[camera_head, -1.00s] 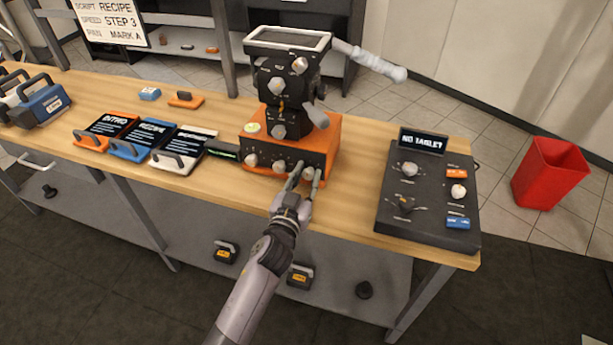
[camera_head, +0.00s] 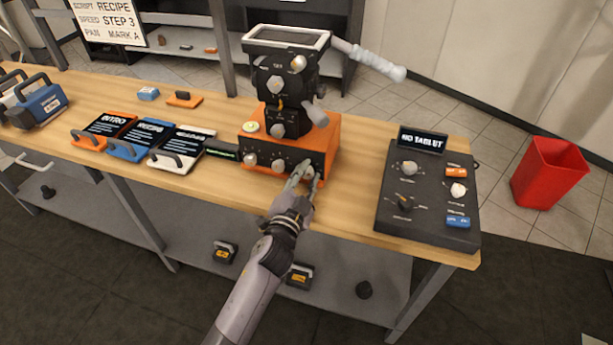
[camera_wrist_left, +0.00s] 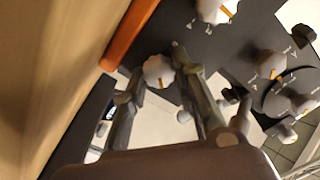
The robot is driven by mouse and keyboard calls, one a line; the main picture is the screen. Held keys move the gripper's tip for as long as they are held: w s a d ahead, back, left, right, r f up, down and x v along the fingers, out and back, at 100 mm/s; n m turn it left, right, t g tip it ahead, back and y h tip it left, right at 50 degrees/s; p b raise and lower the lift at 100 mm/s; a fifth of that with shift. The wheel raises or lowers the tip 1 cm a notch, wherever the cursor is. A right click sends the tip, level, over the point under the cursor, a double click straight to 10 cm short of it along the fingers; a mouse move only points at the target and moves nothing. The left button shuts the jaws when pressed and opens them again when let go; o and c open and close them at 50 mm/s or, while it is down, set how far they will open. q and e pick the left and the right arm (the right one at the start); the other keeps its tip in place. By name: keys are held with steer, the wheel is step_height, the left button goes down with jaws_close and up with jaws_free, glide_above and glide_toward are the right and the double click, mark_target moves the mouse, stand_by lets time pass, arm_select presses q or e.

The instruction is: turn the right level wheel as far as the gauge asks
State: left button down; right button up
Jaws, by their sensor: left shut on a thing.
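My left gripper (camera_head: 304,172) is at the right end of the front panel of the orange base (camera_head: 325,150). Its fingers are closed around the right level wheel, which they mostly hide in the head view. In the left wrist view the pale knobbed wheel (camera_wrist_left: 158,71) sits between the two fingertips (camera_wrist_left: 160,75). Other wheels, such as the left one (camera_head: 250,159), stand on the same panel. A round pale yellow-green disc (camera_head: 251,127) lies on top of the base; I cannot read it as a gauge. My right gripper is not in view.
A black camera-like head (camera_head: 285,85) with a grey handle (camera_head: 370,62) stands on the base. Several cartridges, one orange (camera_head: 88,142), lie to the left, beside a small dark display (camera_head: 222,151). A control box (camera_head: 428,200) stands right. The table (camera_head: 350,205) is bare between base and box.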

arm_select(q)
steer(key=shift+m, duration=0.4)
steer(key=c, duration=1.3)
jaws_free()
steer(key=shift+s, duration=0.1)
steer(key=v, duration=1.2)
